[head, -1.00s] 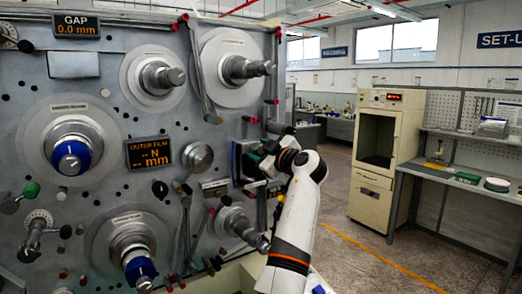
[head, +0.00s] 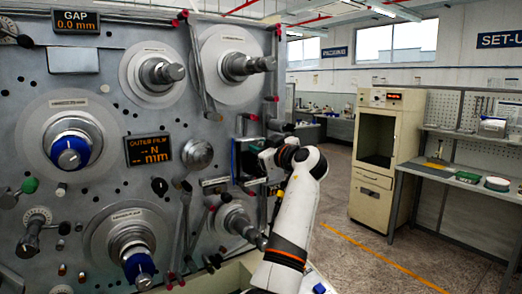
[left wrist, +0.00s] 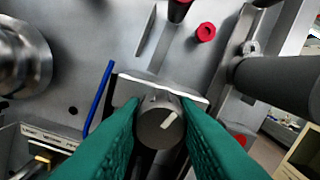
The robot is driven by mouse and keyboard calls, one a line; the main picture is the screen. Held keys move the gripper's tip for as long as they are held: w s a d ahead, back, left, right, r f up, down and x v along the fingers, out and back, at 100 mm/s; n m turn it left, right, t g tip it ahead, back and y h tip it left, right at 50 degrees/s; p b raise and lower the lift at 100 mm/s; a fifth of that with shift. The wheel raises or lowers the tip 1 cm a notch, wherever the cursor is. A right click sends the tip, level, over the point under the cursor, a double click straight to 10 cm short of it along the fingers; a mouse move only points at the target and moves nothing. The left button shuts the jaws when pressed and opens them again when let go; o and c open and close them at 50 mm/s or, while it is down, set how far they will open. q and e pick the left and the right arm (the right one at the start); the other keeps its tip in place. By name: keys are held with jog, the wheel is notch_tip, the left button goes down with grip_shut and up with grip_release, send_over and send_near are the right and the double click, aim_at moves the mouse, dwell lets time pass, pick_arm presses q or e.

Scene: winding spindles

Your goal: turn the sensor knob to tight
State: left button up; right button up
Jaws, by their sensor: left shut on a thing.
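The sensor knob (left wrist: 158,124) is a grey round knob with a white pointer mark, seen in the left wrist view. It sits in front of a pale plate on the grey machine panel. The pointer slants toward the upper right in that view. My left gripper (left wrist: 160,112) has its two teal fingers on either side of the knob and is shut on it. In the head view, my left gripper (head: 260,162) is at the right edge of the panel, and the knob is hidden there. Any tight or slack marking cannot be read. My right gripper is not in view.
The panel carries several spindles, two with blue knobs (head: 70,152), and an outer film display (head: 148,150). Open floor (head: 345,225) lies right.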

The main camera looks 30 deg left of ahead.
pick_arm(q)
jog(key=m, duration=0.2)
jog(key=shift+m, duration=0.4)
jog(key=m, duration=0.3)
jog(key=shift+r+m, duration=0.15)
jog(key=shift+m, duration=0.15)
jog(key=m+p, duration=0.1)
jog(key=m, duration=0.4)
jog(key=shift+r+p, duration=0.1)
jog(key=shift+p, duration=0.25)
jog(key=m+p, duration=0.1)
jog(key=m, duration=0.3)
jog(key=shift+m+p, duration=1.2)
jog(key=shift+m, duration=0.9)
jog(key=o, duration=1)
jog(key=shift+d+f, duration=0.1)
jog(key=shift+f, duration=0.1)
